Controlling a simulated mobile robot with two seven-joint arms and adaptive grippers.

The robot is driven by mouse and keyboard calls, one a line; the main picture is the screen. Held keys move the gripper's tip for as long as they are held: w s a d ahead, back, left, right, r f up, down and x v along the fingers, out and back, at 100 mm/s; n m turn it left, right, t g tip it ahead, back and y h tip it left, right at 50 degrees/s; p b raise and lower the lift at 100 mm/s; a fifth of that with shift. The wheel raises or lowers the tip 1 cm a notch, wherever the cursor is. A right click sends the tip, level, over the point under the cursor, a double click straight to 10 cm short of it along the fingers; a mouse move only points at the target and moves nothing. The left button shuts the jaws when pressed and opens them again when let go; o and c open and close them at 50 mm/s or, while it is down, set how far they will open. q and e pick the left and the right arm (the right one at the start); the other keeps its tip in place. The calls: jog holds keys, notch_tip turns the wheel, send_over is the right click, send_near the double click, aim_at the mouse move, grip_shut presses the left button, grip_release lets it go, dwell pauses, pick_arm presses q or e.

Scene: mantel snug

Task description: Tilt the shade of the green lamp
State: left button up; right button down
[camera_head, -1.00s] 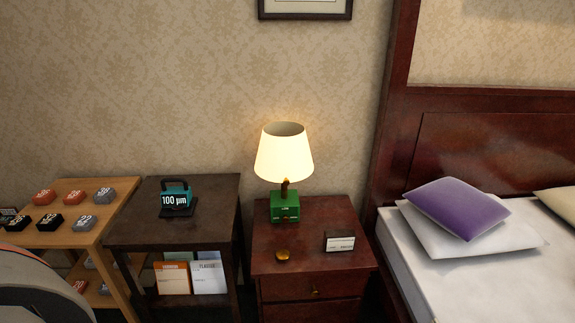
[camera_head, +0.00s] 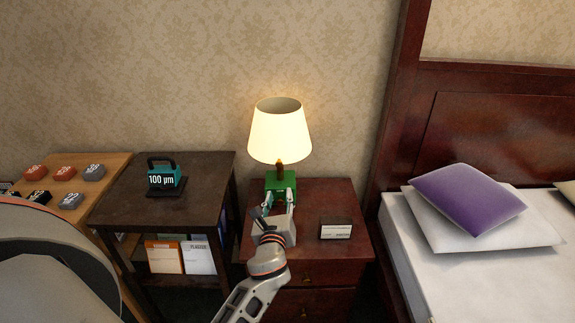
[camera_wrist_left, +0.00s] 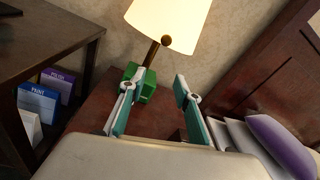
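The green lamp has a lit cream shade (camera_head: 280,135) and a green base (camera_head: 281,182) on the nightstand (camera_head: 345,262). The shade looks about upright in the head view. In the left wrist view the shade (camera_wrist_left: 170,28) is ahead, with a brass stem and round knob (camera_wrist_left: 166,41) below it. My left gripper (camera_head: 280,195) is in front of the lamp base, below the shade. Its fingers are spread with nothing between them in the wrist view (camera_wrist_left: 155,92). It hides part of the base and nightstand top. My right gripper is not in view.
A small sign card (camera_head: 336,229) stands right of my gripper on the nightstand. A dark side table (camera_head: 200,180) with a teal 100 µm block (camera_head: 161,179) is to the left. The bed with a purple pillow (camera_head: 467,198) is to the right.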

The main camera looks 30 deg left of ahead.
aim_at(279, 166)
pick_arm(q)
jog(key=w+a+r, duration=0.1)
jog(key=w, duration=0.2)
jog(key=w+a+r+m+y, duration=0.1)
jog(key=w+a, duration=0.1)
jog(key=w, duration=0.1)
jog(key=w+a+r+m, duration=0.1)
jog(key=w+a, duration=0.1)
jog(key=shift+w+a+r, duration=0.25)
jog(key=shift+w, duration=0.15)
grip_shut()
